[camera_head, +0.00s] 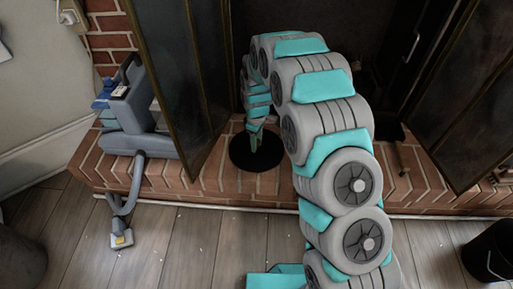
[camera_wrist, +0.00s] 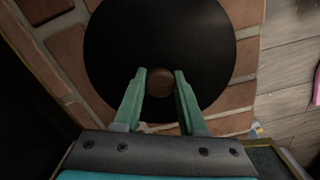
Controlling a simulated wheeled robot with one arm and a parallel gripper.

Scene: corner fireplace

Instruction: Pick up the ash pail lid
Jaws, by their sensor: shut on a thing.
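The ash pail lid is a round black disc (camera_head: 240,160) at the brick hearth, in front of the fireplace opening. In the wrist view the lid (camera_wrist: 110,45) fills the upper middle and has a round brown knob (camera_wrist: 160,76) at its centre. My gripper (camera_wrist: 160,73) has its two green fingers on either side of the knob, shut on it. In the head view my gripper (camera_head: 255,136) points down at the lid from above. I cannot tell whether the lid rests on the bricks or is slightly raised.
Dark fire screen panels stand left (camera_head: 180,75) and right (camera_head: 468,95) of my arm. A grey-blue vacuum cleaner (camera_head: 138,125) sits on the hearth at left. A black bucket (camera_head: 487,255) stands on the floor at right. The plank floor (camera_head: 185,245) in front is mostly clear.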

